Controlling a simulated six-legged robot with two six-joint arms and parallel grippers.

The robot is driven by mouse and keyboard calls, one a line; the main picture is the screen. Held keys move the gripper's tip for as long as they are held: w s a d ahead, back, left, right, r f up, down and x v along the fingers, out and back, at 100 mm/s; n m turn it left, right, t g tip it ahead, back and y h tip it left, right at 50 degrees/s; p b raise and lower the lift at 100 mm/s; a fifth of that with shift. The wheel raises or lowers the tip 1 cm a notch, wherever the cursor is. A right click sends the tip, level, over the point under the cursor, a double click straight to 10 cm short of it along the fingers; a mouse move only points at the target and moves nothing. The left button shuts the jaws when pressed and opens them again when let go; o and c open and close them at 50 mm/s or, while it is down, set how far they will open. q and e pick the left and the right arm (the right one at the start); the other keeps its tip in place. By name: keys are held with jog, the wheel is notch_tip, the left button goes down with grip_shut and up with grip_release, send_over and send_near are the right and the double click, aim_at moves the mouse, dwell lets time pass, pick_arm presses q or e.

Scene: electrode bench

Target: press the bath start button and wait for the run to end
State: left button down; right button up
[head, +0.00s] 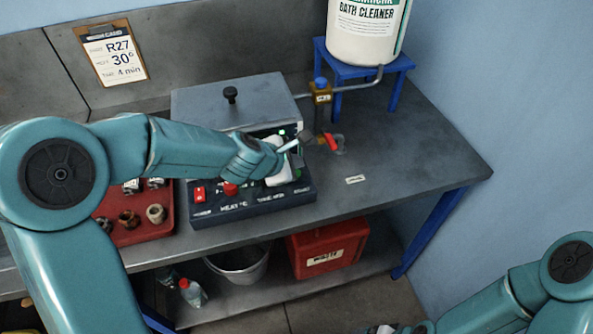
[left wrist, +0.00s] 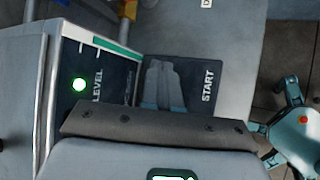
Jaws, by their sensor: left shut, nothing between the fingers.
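The bath (head: 235,103) is a grey lidded box on the bench. Its dark control panel (head: 250,208) along the front has a red switch (head: 199,193) and a red knob (head: 230,188). My left gripper (head: 296,166) is over the panel's right end, shut and empty. In the left wrist view its closed fingers (left wrist: 163,85) lie beside the START label (left wrist: 208,84). The start button is not visible, and I cannot tell if the fingertips touch it. A green LEVEL light (left wrist: 78,85) is lit. My right gripper (head: 385,329) is barely visible at the bottom edge.
A red valve handle (head: 331,142) and pipe are just right of the bath. The bath cleaner container (head: 366,35) stands on a blue stand (head: 395,66). A red tray (head: 125,235) of fittings is left of the panel.

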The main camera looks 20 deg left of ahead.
pick_arm(q)
jog(key=shift+f, duration=0.1)
dwell(0.7)
jog(key=shift+f+b, duration=0.3)
jog(key=shift+b, duration=0.15)
jog(key=shift+f+b, duration=0.45)
jog(key=shift+f, duration=0.05)
dwell(0.4)
dwell(0.4)
jog(key=shift+r+p, duration=0.85)
jog(key=shift+r, duration=0.05)
notch_tip(320, 180, up, 5)
jog(key=p, duration=0.5)
jog(key=shift+r, duration=0.1)
